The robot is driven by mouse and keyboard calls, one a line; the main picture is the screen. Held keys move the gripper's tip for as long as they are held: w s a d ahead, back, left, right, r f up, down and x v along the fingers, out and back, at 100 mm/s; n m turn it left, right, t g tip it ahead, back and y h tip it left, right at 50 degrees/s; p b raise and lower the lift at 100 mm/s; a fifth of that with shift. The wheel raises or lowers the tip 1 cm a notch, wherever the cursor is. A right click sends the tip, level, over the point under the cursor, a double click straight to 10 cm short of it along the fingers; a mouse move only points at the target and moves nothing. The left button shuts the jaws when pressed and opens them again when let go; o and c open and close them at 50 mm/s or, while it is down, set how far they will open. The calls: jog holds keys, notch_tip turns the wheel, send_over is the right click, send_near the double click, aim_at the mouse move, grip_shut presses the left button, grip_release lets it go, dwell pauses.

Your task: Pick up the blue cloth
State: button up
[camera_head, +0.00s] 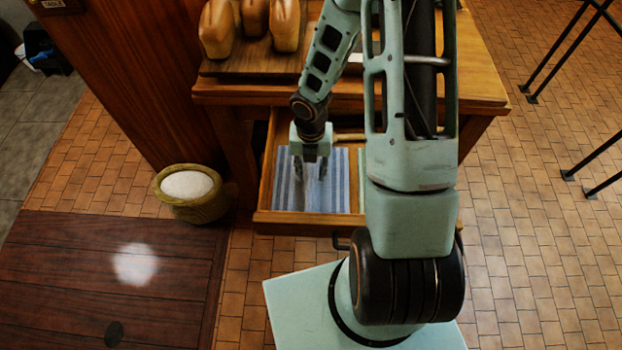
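The blue cloth (338,195) is striped blue and white and lies flat in an open drawer (292,222) under the wooden table. My gripper (309,176) points down over the left-middle part of the cloth, inside the drawer's outline. Its two fingers are spread apart with cloth visible between them. I cannot tell whether the fingertips touch the cloth. My arm hides the right side of the drawer and perhaps part of the cloth.
Loaves of bread (252,22) sit on a board on the table (482,85) above the drawer. A round tub (190,192) with white contents stands on the floor at left. A wooden panel (140,60) rises behind it. Thin dark metal legs (556,62) stand at right. Tiled floor is clear at lower right.

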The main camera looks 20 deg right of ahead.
grip_shut()
jog(key=shift+r, duration=0.15)
